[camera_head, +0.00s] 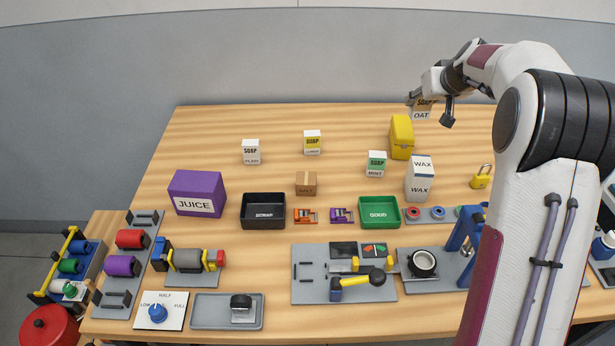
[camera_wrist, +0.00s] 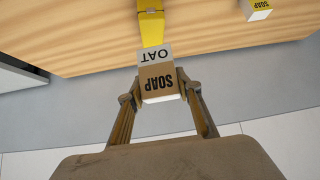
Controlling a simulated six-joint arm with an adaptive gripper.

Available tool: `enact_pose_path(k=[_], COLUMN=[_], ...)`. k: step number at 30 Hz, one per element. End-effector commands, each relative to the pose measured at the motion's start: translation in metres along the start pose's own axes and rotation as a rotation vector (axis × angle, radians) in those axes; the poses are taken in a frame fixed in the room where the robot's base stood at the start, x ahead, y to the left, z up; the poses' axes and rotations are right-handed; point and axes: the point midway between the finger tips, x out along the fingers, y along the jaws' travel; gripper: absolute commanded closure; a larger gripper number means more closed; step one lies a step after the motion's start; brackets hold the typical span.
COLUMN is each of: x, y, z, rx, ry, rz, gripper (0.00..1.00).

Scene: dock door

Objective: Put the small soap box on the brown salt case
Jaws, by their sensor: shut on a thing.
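My gripper (camera_head: 421,97) is shut on a small soap box (camera_head: 422,114) marked OAT, high over the back right of the table. In the wrist view the same soap box (camera_wrist: 155,57) sits between the two fingers (camera_wrist: 160,92), its SOAP and OAT lettering upside down. The brown salt case (camera_head: 306,185) stands on the table near the middle, well to the left of my gripper and nearer the front. Its top looks bare.
Other soap boxes stand apart: plain (camera_head: 251,152), yellow (camera_head: 312,142) and mint (camera_head: 376,164). A yellow case (camera_head: 401,137) and a wax carton (camera_head: 419,178) stand below my gripper. The black scrap tray (camera_head: 263,223) and green good tray (camera_head: 379,226) lie in front of the salt case.

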Motion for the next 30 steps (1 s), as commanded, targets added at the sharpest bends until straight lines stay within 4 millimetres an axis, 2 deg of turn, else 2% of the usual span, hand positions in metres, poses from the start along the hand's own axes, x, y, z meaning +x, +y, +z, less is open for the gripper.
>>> enact_pose_path(k=[1,11,21,25,30], x=[0.002,0.006,-0.002,-0.008,-0.012], y=[-0.020,-0.133,-0.243,-0.276,-0.295], z=[-0.001,0.007,0.034,0.048,0.061], rx=[-0.017,-0.136,-0.296,-0.360,-0.424], ry=[0.000,-0.001,-0.002,-0.002,-0.002], rz=[-0.017,-0.137,-0.298,-0.362,-0.426], gripper=[0.89,0.89,0.89,0.89,0.89])
